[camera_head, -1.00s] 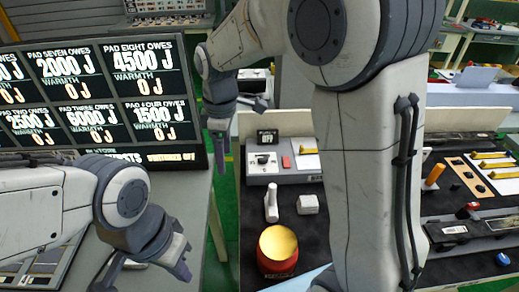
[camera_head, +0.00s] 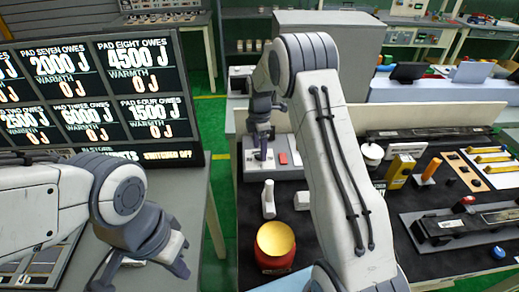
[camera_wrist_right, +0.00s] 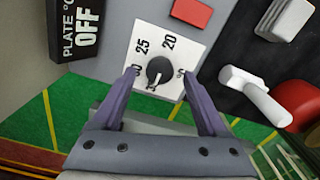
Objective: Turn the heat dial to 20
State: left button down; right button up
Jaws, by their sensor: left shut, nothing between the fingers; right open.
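The heat dial (camera_wrist_right: 159,70) is a black round knob on a white square plate with numbers around it; 25 and 20 are readable on its far side in the right wrist view. A small light mark on the knob faces the near side, by a label I cannot read clearly. My right gripper (camera_wrist_right: 159,77) is open, with one finger on each side of the knob; contact is unclear. In the head view my right gripper (camera_head: 262,150) is over the dial's box and covers most of the dial. My left gripper (camera_head: 182,256) is shut and empty, far left of the dial.
A black display (camera_wrist_right: 82,28) reads "PLATE °C OFF". A red block (camera_wrist_right: 191,12) lies beside the dial. A white handle (camera_head: 268,199), a white block (camera_head: 302,201) and a red pot with a yellow top (camera_head: 275,246) stand nearer. The scoreboard (camera_head: 100,95) stands left.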

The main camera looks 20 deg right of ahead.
jog(key=shift+f, duration=0.95)
grip_shut()
